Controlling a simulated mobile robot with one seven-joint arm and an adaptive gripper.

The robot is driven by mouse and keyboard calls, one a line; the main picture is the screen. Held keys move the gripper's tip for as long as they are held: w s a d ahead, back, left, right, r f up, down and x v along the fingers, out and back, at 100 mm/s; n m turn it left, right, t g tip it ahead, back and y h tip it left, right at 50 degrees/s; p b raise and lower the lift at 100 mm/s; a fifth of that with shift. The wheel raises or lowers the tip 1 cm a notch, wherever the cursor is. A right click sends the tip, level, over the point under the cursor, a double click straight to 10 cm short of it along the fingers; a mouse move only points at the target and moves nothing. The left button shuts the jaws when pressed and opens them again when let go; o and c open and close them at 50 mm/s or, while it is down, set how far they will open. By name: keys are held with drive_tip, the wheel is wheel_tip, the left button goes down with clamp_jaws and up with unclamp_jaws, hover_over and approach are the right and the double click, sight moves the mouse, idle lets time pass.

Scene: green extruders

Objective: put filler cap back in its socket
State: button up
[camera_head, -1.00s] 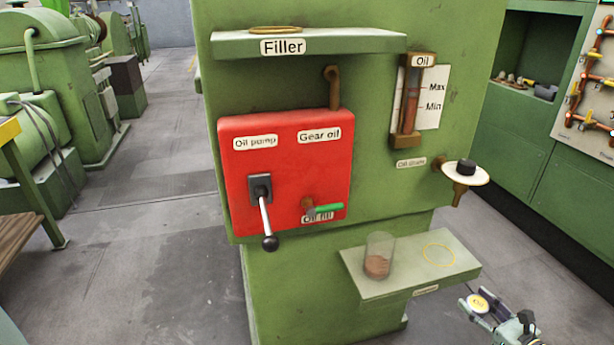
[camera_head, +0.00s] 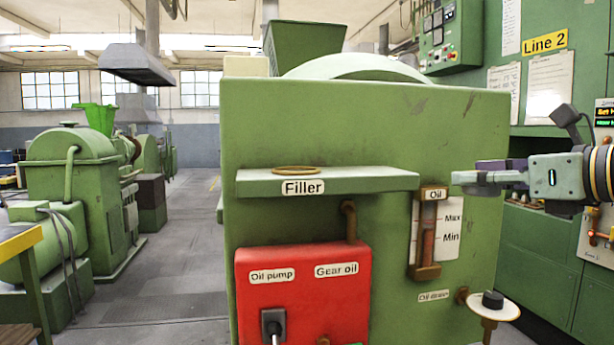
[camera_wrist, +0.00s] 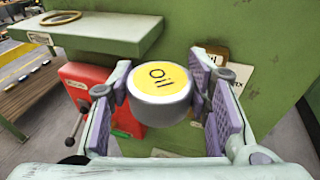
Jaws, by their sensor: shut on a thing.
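My gripper (camera_wrist: 160,95) is shut on the filler cap (camera_wrist: 157,97), a grey round cap with a yellow top marked "Oil". The top faces the wrist camera. In the head view my gripper (camera_head: 468,182) is at the right, in front of the green machine and level with the Filler shelf; the cap cannot be made out there. A brass ring (camera_head: 296,170) lies on top of the shelf marked Filler (camera_head: 345,179), left of my gripper. The ring also shows at the upper left of the wrist view (camera_wrist: 60,17).
Below the shelf are a red panel (camera_head: 300,300) with a lever and a brown pipe (camera_head: 349,220). The oil gauge (camera_head: 427,235) is just below my gripper. A white disc with a black knob (camera_head: 492,300) sticks out at lower right. The space above the shelf is clear.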

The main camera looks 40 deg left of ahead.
drive_tip(key=s+a+r+g, duration=0.1)
drive_tip(key=s+a+r, duration=0.3)
drive_tip(key=s+a, duration=0.4)
drive_tip(key=s+a+r, duration=0.5)
drive_tip(key=s+a, duration=0.1)
drive_tip(key=s, duration=0.5)
drive_tip(key=shift+n, duration=0.4)
drive_tip(key=w+p+x, duration=0.1)
drive_tip(key=x, duration=0.4)
drive_tip(key=w+p+x, duration=0.1)
drive_tip(key=x, duration=0.4)
drive_tip(key=w+d+r+p+x, duration=0.1)
drive_tip(key=x, duration=0.3)
drive_tip(key=shift+w+a, duration=0.3)
drive_tip(key=shift+a, duration=0.05)
drive_tip(key=shift+w+a+f+p, duration=0.1)
drive_tip(key=shift+w+a+p, duration=0.05)
drive_tip(key=shift+a+p, duration=0.15)
drive_tip(key=shift+w+f, duration=0.1)
drive_tip(key=shift+f, duration=0.15)
drive_tip(key=shift+f+p, duration=0.3)
drive_tip(key=shift+f, duration=1.3)
drive_tip(key=shift+f, duration=0.1)
drive_tip(key=shift+f+b, duration=0.5)
drive_tip(key=shift+b, duration=0.15)
